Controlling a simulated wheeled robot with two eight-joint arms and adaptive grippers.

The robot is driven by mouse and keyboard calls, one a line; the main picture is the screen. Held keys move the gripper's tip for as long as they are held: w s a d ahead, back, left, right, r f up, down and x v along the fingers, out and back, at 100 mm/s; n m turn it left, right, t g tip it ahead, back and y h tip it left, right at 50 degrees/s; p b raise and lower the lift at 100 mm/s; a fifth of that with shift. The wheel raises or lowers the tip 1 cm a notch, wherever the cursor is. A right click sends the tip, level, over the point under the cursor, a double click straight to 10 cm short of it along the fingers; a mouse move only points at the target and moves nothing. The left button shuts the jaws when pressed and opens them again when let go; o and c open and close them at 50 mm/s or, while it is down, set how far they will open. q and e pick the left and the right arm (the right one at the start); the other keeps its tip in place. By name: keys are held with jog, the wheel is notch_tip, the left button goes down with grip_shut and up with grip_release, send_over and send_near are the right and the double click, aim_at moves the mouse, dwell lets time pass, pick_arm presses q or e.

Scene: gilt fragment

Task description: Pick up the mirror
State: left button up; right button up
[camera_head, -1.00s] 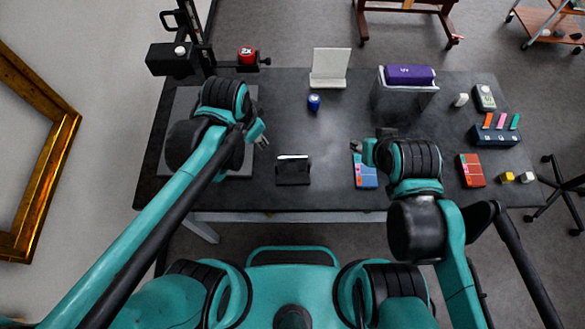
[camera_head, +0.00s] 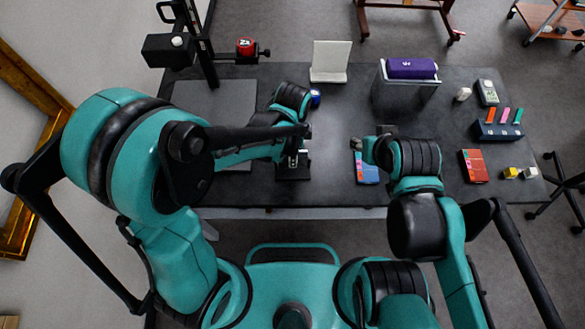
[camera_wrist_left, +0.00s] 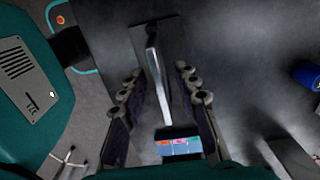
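The mirror is a small, thin, upright panel on a dark flat base (camera_head: 293,172), at the table's front middle; my left gripper partly covers it in the head view. In the left wrist view the mirror (camera_wrist_left: 156,80) shows nearly edge-on between the two fingers. My left gripper (camera_wrist_left: 160,72) is open, with one finger on each side of the panel and visible gaps beside it. My right gripper (camera_head: 358,146) is over the table by the blue packet; its finger opening is too small to tell.
The blue packet (camera_head: 367,174) lies right of the mirror. A white stand (camera_head: 330,62), blue jar (camera_head: 315,97) and purple case (camera_head: 411,68) are behind. A grey board (camera_head: 215,97) lies left. A red book (camera_head: 473,166) and a marker holder (camera_head: 497,132) are at the right.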

pick_arm(q)
jog(key=shift+f, duration=0.7)
grip_shut()
jog(key=shift+r, duration=0.1)
